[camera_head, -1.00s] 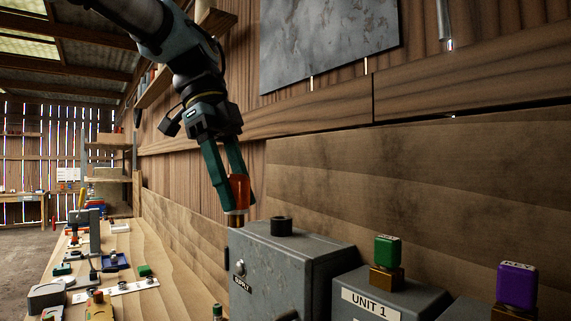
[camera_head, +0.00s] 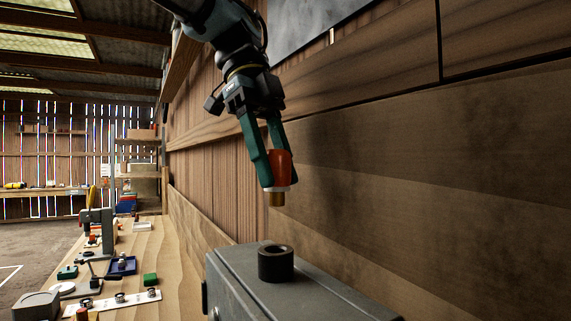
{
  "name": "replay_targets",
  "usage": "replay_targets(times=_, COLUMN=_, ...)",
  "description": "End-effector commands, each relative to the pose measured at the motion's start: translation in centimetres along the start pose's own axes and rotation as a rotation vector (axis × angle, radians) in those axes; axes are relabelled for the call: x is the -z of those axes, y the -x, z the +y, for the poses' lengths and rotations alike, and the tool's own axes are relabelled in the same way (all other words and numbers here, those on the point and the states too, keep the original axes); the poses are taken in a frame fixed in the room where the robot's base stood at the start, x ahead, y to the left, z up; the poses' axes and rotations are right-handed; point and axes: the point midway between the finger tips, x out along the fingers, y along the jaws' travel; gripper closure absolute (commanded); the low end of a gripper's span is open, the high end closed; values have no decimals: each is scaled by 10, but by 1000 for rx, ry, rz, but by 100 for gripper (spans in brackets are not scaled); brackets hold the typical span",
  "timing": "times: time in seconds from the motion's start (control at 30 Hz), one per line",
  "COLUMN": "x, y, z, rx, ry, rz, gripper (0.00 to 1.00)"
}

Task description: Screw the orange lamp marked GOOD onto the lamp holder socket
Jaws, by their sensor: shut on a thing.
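The orange lamp (camera_head: 281,168) has a white collar and a brass threaded base pointing down. My gripper (camera_head: 268,160) is shut on the lamp from above, with its two green fingers on the lamp's sides. The lamp is slightly tilted. A black ring-shaped socket (camera_head: 276,263) stands on top of a grey metal box (camera_head: 305,296). In the picture the lamp's base is above the socket, with a visible gap between them. I cannot read any mark on the lamp.
A wooden wall (camera_head: 400,170) rises behind the box on the right. The space around the lamp looks clear.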

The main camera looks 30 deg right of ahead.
Motion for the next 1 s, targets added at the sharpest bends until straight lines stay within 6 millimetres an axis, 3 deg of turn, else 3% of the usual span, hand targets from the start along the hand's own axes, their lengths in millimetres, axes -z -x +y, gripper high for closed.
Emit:
replay_targets(times=0.4, x=-2, y=1, z=0, rx=3, ry=2, rz=-2, gripper=100)
replay_targets(times=1.0, x=-19, y=-41, z=0, rx=3, ry=2, rz=-2, gripper=100)
